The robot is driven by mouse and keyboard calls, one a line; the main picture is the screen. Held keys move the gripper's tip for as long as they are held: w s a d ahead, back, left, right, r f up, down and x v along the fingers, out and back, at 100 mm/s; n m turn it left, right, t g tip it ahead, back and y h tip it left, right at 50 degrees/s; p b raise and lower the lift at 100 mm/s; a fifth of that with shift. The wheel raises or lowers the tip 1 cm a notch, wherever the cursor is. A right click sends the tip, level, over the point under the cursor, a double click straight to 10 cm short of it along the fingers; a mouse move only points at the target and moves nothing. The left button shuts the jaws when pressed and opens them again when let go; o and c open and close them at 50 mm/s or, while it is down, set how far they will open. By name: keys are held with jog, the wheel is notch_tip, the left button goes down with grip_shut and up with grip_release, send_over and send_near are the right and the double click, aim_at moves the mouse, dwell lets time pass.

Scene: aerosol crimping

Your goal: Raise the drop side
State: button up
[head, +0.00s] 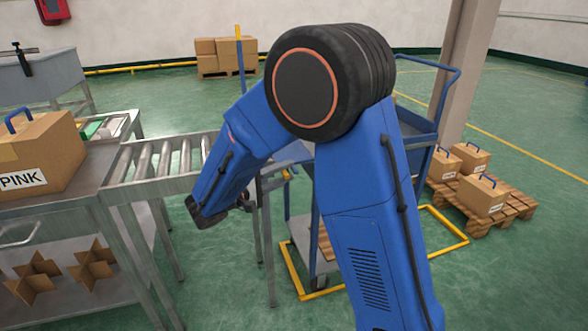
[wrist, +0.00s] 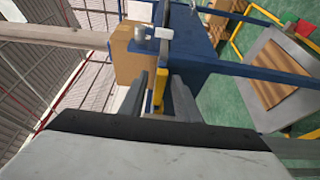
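A blue cart (head: 412,122) stands beyond the end of the roller conveyor, partly hidden by my arm. A blue-grey panel (head: 292,154) shows at its near left; I cannot tell surely whether this is the drop side. A small yellow piece (head: 287,174) sits just below it. In the wrist view a yellow strip (wrist: 160,88) lies in line with the gap between my fingers, with a blue panel (wrist: 197,45) beyond. My gripper (wrist: 163,92) looks open, its grey fingers apart. In the head view my gripper (head: 243,202) is mostly hidden, left of the yellow piece and apart from it.
The roller conveyor (head: 160,178) is close at the left, with a box marked PINK (head: 40,152) on the bench beside it. A pallet (head: 515,206) with several boxes stands at the right. Yellow floor markings (head: 452,232) surround the cart. Green floor is clear in front.

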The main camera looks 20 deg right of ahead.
jog(key=shift+x, duration=2)
grip_shut()
